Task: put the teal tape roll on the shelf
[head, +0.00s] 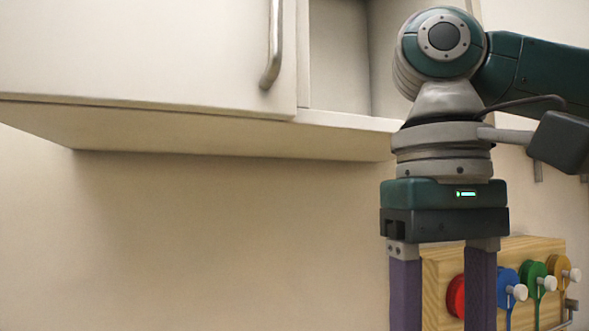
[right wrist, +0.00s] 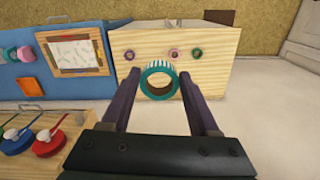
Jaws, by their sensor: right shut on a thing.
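The teal tape roll (right wrist: 158,80) is a ring with a striped teal and white edge. In the right wrist view it sits between the fingertips of my right gripper (right wrist: 158,84), which is shut on it. In the head view my right gripper (head: 443,300) points down, with its purple fingers cut off by the bottom edge, so the roll is hidden there. A shelf is not clearly identifiable; a white wall cabinet (head: 150,50) has an open compartment (head: 339,55) at its right part, partly covered by my arm. My left gripper is not in view.
A wooden board with red, blue, green and yellow discs (head: 508,275) stands behind my right gripper. In the right wrist view, a wooden box (right wrist: 215,55) and a blue panel (right wrist: 18,80) lie beyond. The wall below the cabinet is bare.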

